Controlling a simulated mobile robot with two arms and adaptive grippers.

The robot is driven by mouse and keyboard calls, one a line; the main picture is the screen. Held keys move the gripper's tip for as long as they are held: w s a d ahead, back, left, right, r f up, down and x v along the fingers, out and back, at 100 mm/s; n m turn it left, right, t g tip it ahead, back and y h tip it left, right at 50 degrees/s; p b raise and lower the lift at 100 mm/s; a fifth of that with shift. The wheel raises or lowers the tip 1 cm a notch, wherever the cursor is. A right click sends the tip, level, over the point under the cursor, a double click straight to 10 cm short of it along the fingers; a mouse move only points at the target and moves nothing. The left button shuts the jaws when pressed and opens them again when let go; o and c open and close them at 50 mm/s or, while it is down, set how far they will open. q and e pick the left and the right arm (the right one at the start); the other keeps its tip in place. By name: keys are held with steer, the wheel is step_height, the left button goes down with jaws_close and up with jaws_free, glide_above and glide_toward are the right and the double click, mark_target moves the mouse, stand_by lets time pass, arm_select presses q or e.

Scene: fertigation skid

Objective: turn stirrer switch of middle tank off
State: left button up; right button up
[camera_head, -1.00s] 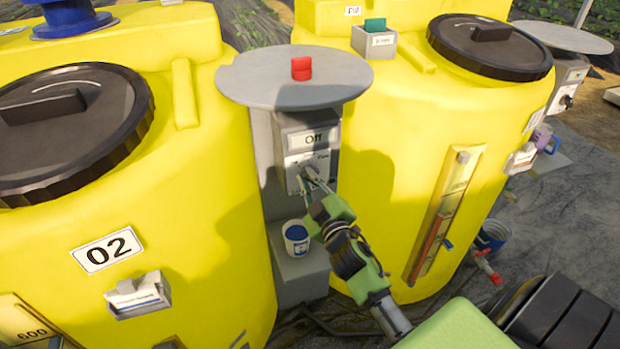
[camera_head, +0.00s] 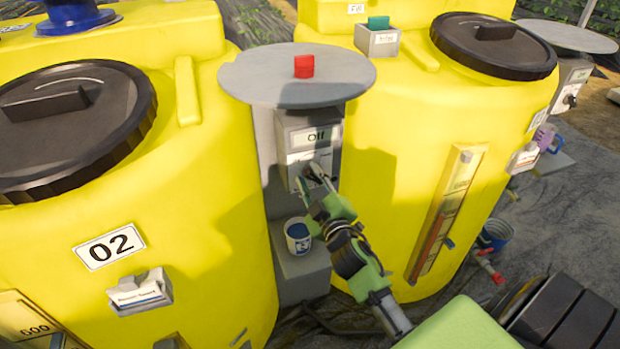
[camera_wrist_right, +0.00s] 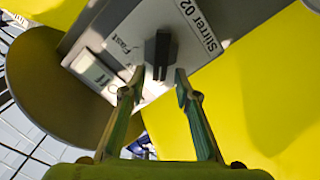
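The stirrer control box (camera_head: 296,128) is grey and stands between the two yellow tanks. Its display (camera_head: 315,137) reads "Off". In the right wrist view its label (camera_wrist_right: 199,27) reads "Stirrer 02", with "Fast" printed nearby. The black switch knob (camera_wrist_right: 158,50) shows there and points roughly up and down in the picture. My right gripper (camera_head: 315,176) is at the box front; in the wrist view its fingertips (camera_wrist_right: 159,75) stand apart on either side of the knob's lower end, with gaps visible. In the head view the gripper partly hides the knob. My left gripper is not in view.
A round grey plate (camera_head: 250,80) with a red button (camera_head: 304,67) overhangs the box. The tank marked 02 (camera_head: 200,240) is on the left, another yellow tank (camera_head: 385,200) on the right. A white and blue cup (camera_head: 298,236) stands on a ledge below the box.

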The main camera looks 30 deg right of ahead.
steer(key=v, duration=1.2)
steer(key=shift+a, duration=0.1)
steer(key=s+a+f+m+g+y, duration=0.1)
steer(key=s+a+f+g, duration=0.2)
steer(key=f, duration=1)
steer(key=s+a+f+g+y, duration=0.1)
steer(key=s+a+f+g, duration=0.15)
steer(key=f, duration=0.95)
steer(key=s+a+f+m+g+y, duration=0.1)
steer(key=s+a+f+g, duration=0.25)
steer(key=f, duration=0.95)
steer(key=s+f+g, duration=0.2)
steer(key=s+f, duration=0.4)
steer(key=s, duration=0.4)
steer(key=s+f+m+g, duration=0.1)
steer(key=s+f+g, duration=0.2)
steer(key=s+f, duration=0.4)
steer(key=s+f+m+g+y, duration=0.1)
steer(key=s+f, duration=0.5)
steer(key=s, duration=0.8)
steer(key=shift+a+f+g, duration=0.15)
steer(key=shift+f+g, duration=0.2)
steer(key=shift+g, duration=0.45)
